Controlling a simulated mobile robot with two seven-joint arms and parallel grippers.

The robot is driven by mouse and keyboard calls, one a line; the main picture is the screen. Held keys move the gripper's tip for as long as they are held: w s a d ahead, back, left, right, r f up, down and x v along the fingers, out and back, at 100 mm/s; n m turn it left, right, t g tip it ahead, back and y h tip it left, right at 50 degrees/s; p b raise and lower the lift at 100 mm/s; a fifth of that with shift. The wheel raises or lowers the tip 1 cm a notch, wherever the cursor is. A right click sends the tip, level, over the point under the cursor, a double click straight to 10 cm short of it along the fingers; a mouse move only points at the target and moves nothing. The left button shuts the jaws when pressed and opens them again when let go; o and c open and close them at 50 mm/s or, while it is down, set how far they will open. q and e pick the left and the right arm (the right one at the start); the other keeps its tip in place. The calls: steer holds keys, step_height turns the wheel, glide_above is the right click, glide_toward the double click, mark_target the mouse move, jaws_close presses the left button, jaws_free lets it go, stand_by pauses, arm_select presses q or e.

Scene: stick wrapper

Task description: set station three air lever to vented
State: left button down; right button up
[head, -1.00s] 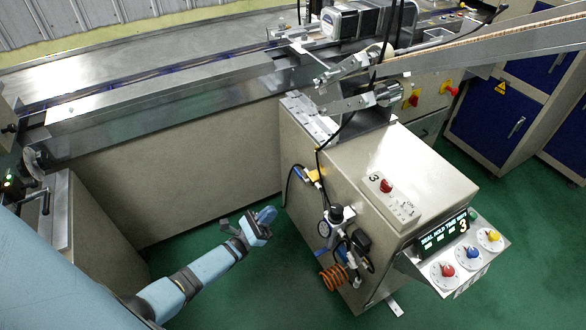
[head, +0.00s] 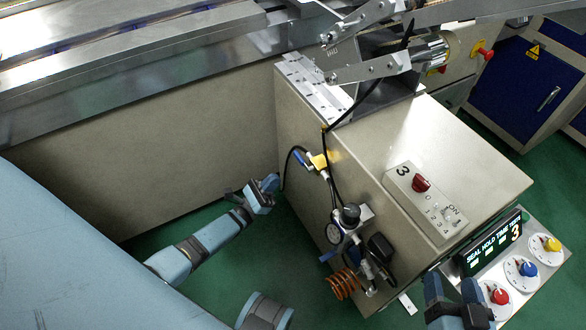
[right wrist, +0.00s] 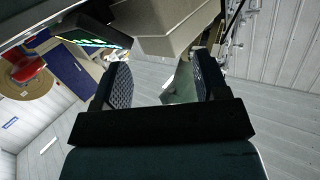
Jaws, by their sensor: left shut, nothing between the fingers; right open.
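The station three cabinet (head: 455,150) is a beige box marked 3. On its left side is an air assembly with a yellow fitting (head: 320,161) and a small blue lever (head: 300,158). A second blue handle (head: 330,256) shows lower, by the gauge. Which one is the air lever's vented position marking cannot be read. My left gripper (head: 270,187) is shut and empty, left of and slightly below the upper blue lever, apparently apart from it. My right gripper (head: 453,290) is open in front of the control panel; its empty fingers also show in the right wrist view (right wrist: 163,85).
A black hose and gauge (head: 334,233) hang on the cabinet's side, with an orange coiled hose (head: 342,284) below. The dial panel (head: 535,262) juts out at the lower right.

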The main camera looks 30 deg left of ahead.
mark_target(299, 158)
arm_select(q)
step_height(299, 158, down, 10)
steer(key=b, duration=0.7)
steer(key=shift+w+a+r+b, duration=0.2)
steer(key=shift+w+b, duration=0.1)
steer(key=shift+b, duration=0.1)
arm_select(e)
steer(key=a+r+t+y, duration=0.1)
steer(key=r+t+y, duration=0.1)
steer(key=a+r+y, duration=0.1)
steer(key=shift+s+a+r+t, duration=0.25)
steer(key=shift+a+r+t, duration=0.05)
steer(key=shift+t, duration=0.1)
arm_select(q)
steer(key=shift+r, duration=0.1)
steer(key=s+a+r+x, duration=0.1)
steer(key=r+x, duration=0.1)
steer(key=x, duration=1)
steer(key=shift+d+r+p, duration=0.2)
steer(key=shift+p, duration=0.25)
arm_select(e)
steer(key=shift+d+f, duration=0.2)
steer(key=shift+f, duration=0.05)
arm_select(q)
steer(key=shift+s, duration=0.15)
steer(key=shift+a, duration=0.15)
arm_select(e)
steer(key=shift+d, duration=0.1)
